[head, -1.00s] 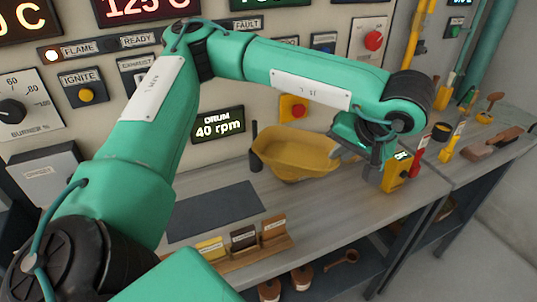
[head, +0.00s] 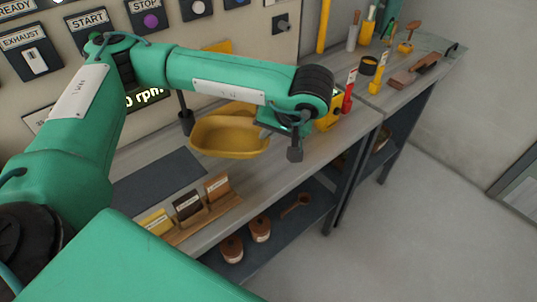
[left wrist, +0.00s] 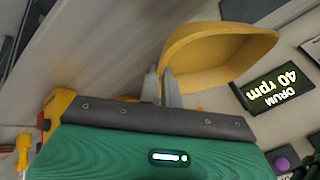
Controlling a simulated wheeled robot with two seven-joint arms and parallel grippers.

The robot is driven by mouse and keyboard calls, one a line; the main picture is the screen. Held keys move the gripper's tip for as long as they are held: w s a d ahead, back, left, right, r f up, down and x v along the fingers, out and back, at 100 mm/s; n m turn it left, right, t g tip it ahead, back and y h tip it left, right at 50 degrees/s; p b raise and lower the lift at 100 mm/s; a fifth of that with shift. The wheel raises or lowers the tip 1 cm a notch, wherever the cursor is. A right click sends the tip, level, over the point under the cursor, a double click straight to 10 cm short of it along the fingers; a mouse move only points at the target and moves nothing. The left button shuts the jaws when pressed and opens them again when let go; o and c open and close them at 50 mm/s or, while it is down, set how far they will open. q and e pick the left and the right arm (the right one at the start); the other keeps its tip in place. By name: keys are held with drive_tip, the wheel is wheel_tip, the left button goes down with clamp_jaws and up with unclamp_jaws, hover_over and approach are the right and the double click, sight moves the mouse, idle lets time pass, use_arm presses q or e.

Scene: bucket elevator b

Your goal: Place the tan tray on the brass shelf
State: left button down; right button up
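The tan tray (head: 228,138), a deep yellow-tan tub, rests on the grey bench beside a dark post; it also shows in the left wrist view (left wrist: 215,50). My left gripper (head: 270,128) is at the tray's right end. In the left wrist view, its two grey fingers (left wrist: 162,82) are close together, one on each side of the tray's wall, and look shut on it. The fingertips are partly hidden by my wrist in the head view. My right gripper is not in view. I cannot make out a brass shelf.
A wooden holder with cards (head: 200,212) and a dark mat (head: 158,180) lie in front of the tray. A yellow device (head: 328,118) stands right of it. The control panel rises behind. Brown pots (head: 260,228) stand on the lower shelf. Open floor lies at right.

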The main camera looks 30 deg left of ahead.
use_arm(q)
drive_tip(key=shift+f, duration=4)
drive_tip(key=shift+f, duration=0.1)
drive_tip(key=c, duration=1.6)
unclamp_jaws()
